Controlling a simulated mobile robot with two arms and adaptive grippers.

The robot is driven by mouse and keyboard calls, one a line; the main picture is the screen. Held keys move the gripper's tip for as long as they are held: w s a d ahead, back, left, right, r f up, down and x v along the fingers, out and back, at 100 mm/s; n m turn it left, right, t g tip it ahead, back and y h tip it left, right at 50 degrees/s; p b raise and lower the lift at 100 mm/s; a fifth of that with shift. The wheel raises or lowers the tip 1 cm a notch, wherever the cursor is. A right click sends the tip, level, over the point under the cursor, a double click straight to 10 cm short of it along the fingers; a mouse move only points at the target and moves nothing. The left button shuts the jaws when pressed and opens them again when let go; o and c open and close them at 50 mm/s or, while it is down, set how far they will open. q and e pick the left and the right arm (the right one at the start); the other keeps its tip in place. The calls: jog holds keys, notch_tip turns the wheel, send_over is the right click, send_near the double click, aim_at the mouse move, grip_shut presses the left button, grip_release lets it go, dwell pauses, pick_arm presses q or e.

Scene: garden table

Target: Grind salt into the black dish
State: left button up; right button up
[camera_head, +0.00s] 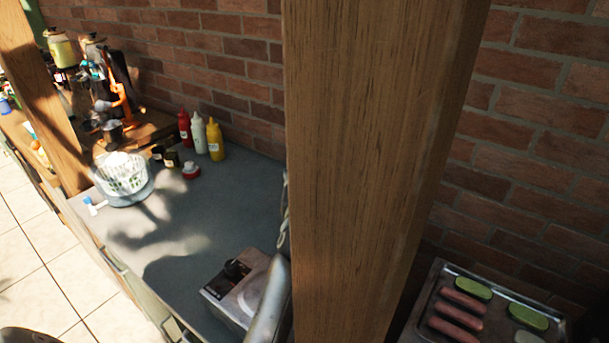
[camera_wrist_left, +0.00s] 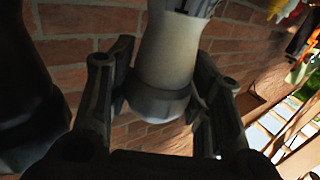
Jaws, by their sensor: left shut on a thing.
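In the left wrist view my left gripper (camera_wrist_left: 160,108) is shut on a pale, rounded grinder-like object (camera_wrist_left: 168,50), which I take to be the salt grinder. Its two dark fingers sit on either side of the lower part of the object, against a brick background. The object's top runs out of the picture, where a darker ridged part shows. Neither gripper shows in the head view. I cannot make out the black dish in either view. My right gripper is not in view.
A wooden post (camera_head: 375,170) blocks much of the head view. The grey counter (camera_head: 200,225) holds a white basket (camera_head: 122,178), a yellow bottle (camera_head: 215,140) with other bottles, and a box-like appliance (camera_head: 225,290). A tray (camera_head: 565,325) of food lies right. The counter's middle is clear.

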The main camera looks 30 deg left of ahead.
pick_arm(q)
jog(key=o, duration=1)
jog(key=shift+r, duration=0.1)
notch_tip(320, 180, up, 10)
jog(key=shift+f, duration=0.1)
